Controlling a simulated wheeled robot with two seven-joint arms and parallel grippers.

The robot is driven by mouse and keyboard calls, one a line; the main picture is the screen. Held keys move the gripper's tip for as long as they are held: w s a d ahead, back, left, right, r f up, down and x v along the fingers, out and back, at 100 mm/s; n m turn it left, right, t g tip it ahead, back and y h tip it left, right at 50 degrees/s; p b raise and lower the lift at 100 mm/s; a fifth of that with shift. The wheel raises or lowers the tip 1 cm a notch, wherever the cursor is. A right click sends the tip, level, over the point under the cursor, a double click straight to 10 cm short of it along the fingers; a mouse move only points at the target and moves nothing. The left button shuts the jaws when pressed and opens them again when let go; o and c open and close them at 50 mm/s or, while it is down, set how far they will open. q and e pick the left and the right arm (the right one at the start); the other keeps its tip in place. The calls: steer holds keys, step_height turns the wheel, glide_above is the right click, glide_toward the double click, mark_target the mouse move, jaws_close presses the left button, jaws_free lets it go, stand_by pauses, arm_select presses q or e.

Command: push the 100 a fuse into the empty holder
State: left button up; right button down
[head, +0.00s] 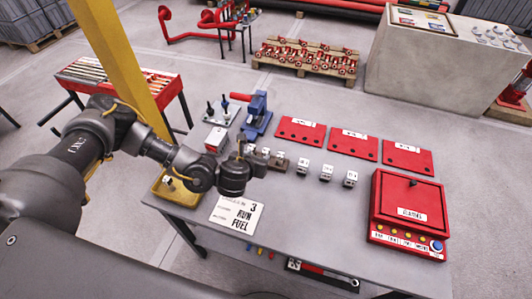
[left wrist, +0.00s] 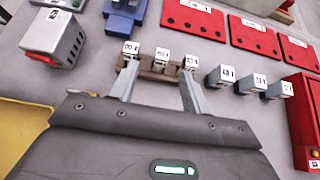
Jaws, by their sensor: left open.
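A brown holder block (left wrist: 155,68) lies on the grey table in the left wrist view, with three white-topped fuses (left wrist: 161,54) in a row along it. It also shows in the head view (head: 278,163), partly hidden by my left gripper. Three more white-topped fuses with grey bodies stand apart in a row to its right (left wrist: 252,83), also in the head view (head: 326,172). Their labels are too small to read. I cannot make out an empty holder. My right gripper is out of view.
A red control box (head: 410,210) stands at the table's right. Red plates (head: 300,131) lie along the back, beside a blue device (head: 257,115). A grey-and-white box (head: 216,140) and a yellow tray (head: 177,190) are at the left.

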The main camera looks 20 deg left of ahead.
mark_target(266, 151)
arm_select(q)
steer(key=p+x, duration=0.1)
steer(key=x, duration=0.1)
steer(key=p+x, duration=0.1)
steer(key=x, duration=0.1)
steer(key=p+x, duration=0.1)
steer(key=x, duration=0.2)
steer(key=shift+s+d+f, duration=0.15)
steer(key=shift+d+f, duration=0.05)
steer(key=shift+d, duration=0.1)
steer(key=shift+w+f, duration=0.45)
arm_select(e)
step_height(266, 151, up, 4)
arm_select(q)
jaws_close()
